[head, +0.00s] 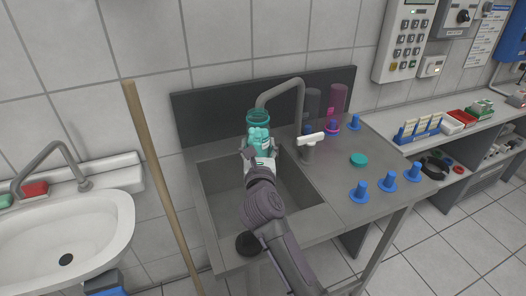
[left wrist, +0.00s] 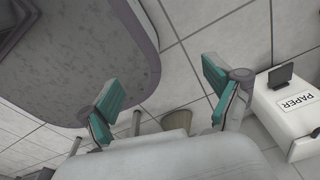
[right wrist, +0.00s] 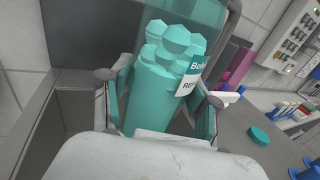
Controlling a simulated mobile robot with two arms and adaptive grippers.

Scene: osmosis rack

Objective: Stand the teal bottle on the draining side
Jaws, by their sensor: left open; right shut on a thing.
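The teal bottle (head: 258,118) is roughly upright above the sink basin, its wide rim at the top in the head view. My right gripper (head: 259,152) is shut around its lower body. In the right wrist view the bottle (right wrist: 150,100) sits between the two fingers, with a white label and faceted teal lumps showing. The draining side (head: 335,190) is the flat grey top right of the basin. A flat teal disc (head: 359,160) lies on it. My left gripper (left wrist: 161,92) is open and empty in the left wrist view; it is outside the head view.
The curved tap (head: 300,95) and white-handled fitting (head: 310,140) stand between basin and draining side. The draining side's front left is bare.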

